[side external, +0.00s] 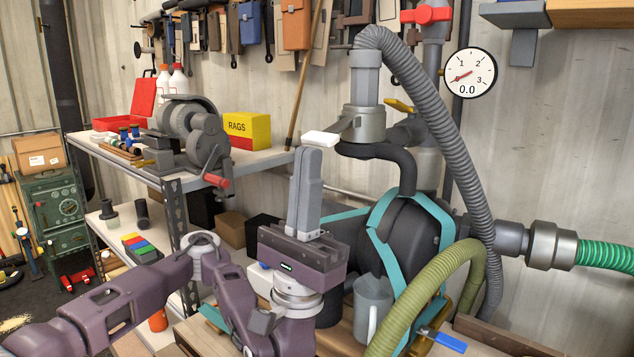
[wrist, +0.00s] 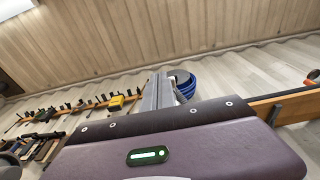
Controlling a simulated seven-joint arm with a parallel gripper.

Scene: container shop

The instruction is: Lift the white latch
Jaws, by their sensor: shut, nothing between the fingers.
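The white latch (side external: 320,139) is a small white tab on a grey lever. The lever sticks out to the left from the metal collar (side external: 364,123) on the upright pipe. My gripper (side external: 314,153) points upward with its grey fingers together and nothing between them. Its fingertips are right under the white latch; I cannot tell whether they touch it. In the wrist view the shut fingers (wrist: 158,92) rise beyond the purple palm, and I cannot make out the latch there.
A ribbed grey hose (side external: 430,105) arches from the pipe top to the right. Below are a dark tank (side external: 405,238) with teal straps and a grey jug (side external: 371,305). A shelf at left holds a grinder (side external: 190,130) and a yellow RAGS box (side external: 247,128).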

